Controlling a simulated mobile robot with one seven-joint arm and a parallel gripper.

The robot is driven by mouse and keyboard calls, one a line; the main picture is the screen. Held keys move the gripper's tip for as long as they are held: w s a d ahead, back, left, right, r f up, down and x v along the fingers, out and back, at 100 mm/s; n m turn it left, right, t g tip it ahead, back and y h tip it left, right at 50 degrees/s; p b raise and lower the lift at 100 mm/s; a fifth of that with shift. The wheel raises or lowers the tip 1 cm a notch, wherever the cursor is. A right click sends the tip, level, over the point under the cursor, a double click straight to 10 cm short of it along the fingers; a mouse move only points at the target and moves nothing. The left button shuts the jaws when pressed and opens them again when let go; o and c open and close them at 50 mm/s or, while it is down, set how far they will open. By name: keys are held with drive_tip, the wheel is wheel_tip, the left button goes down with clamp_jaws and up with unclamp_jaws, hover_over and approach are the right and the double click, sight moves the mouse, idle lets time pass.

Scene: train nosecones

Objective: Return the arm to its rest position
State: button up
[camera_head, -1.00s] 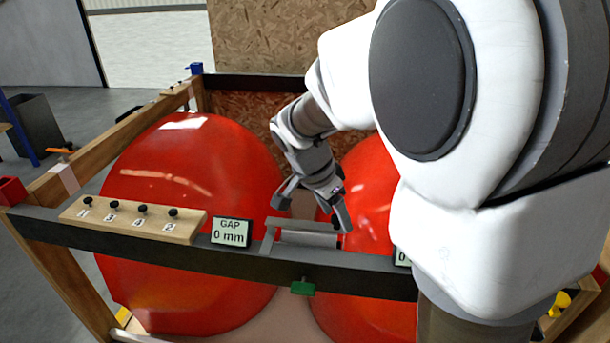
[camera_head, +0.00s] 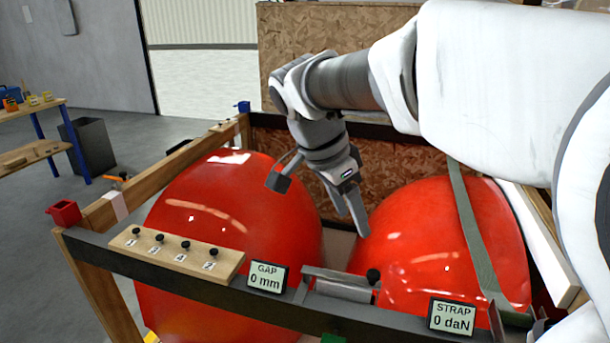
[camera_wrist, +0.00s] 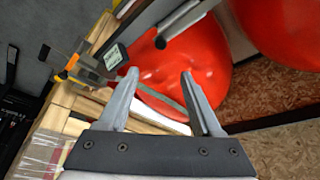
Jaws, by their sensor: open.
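My gripper (camera_head: 318,208) is above the crate, over the space between two red nosecones, with its fingers spread and nothing between them. The left nosecone (camera_head: 235,225) and the right nosecone (camera_head: 435,235) lie in the wooden crate. In the wrist view, the open fingers (camera_wrist: 157,95) stand in front of a red nosecone (camera_wrist: 175,70), apart from the rail. My white arm reaches in from the right in the head view.
The crate's dark front rail (camera_head: 205,290) carries a peg board (camera_head: 175,252), a GAP display reading 0 mm (camera_head: 268,277), a grey bracket (camera_head: 340,285) and a STRAP display reading 0 daN (camera_head: 452,316). A green strap (camera_head: 470,220) crosses the right nosecone. An OSB panel (camera_head: 300,60) stands behind.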

idle(0.3)
drive_tip(key=s+d+r+n+t+y+p, duration=0.2)
drive_tip(key=s+n+t+y+p, duration=0.2)
drive_tip(key=s+n, duration=0.9)
drive_tip(key=s+p, duration=0.2)
drive_tip(key=shift+s+n, duration=0.3)
drive_tip(key=shift+d, duration=0.1)
idle(1.0)
